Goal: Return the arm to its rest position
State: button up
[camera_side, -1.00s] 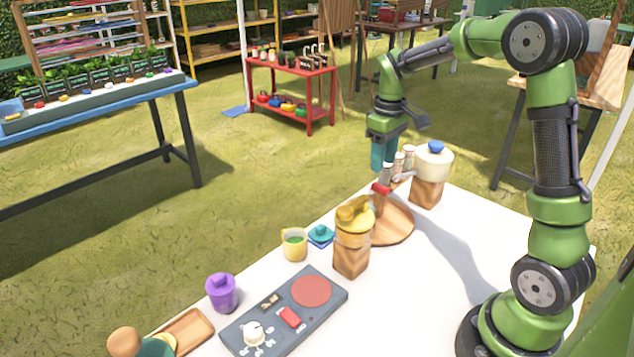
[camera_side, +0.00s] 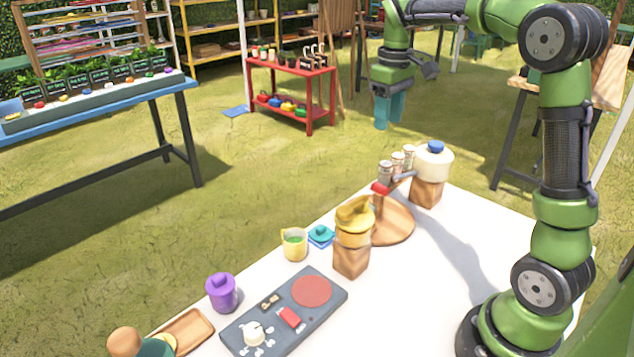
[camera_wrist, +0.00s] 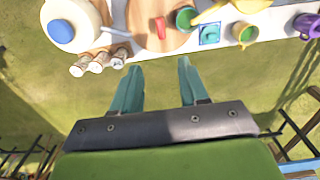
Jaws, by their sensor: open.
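My gripper (camera_side: 389,110) hangs in the air above and beyond the far edge of the white table (camera_side: 480,225), with its teal fingers pointing down. In the wrist view its two fingers (camera_wrist: 160,88) stand apart with nothing between them, so it is open and empty. My green arm rises from its base at the table's right side and reaches left. Below the gripper in the side view are the shaker jars (camera_side: 397,162) and the white pot with a blue knob (camera_side: 433,160) on a wooden block.
A round wooden board (camera_side: 393,222) bears a red-tipped handle. A red shelf (camera_side: 318,95) stands behind on the grass. The table's right part is clear.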

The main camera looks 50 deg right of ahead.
jog(key=s+a+f+m+t+y, duration=0.2)
jog(key=s+a+m+t, duration=0.2)
jog(key=s+a, duration=1.1)
jog(key=a+t, duration=0.3)
jog(key=shift+a, duration=0.2)
